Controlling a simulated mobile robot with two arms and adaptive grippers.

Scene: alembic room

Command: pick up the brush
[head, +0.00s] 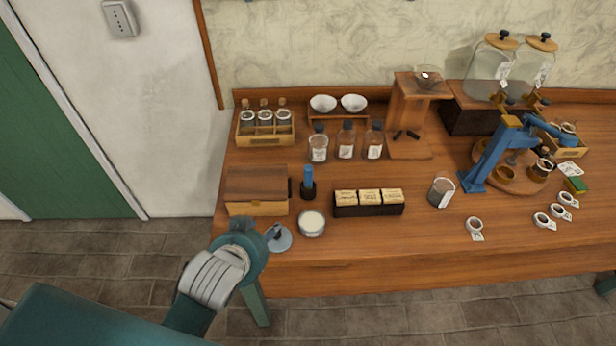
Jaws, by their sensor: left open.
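A short object with an upright blue handle and a dark, wider lower part (308,182) stands on the wooden table, right of the small wooden box. It may be the brush; its bristles cannot be made out. My left gripper (274,233) is at the table's front left edge, below and left of the blue handle and apart from it. It is open, and its fingers are mostly hidden by my teal wrist. A grey round dish shows right beside it. My right gripper is out of view.
A wooden box (257,193), a white-filled bowl (312,223) and a dark tray of packets (368,209) surround the blue handle. Glass bottles (346,141) stand behind. A blue lever press (492,156) stands at right. The front middle table strip is clear.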

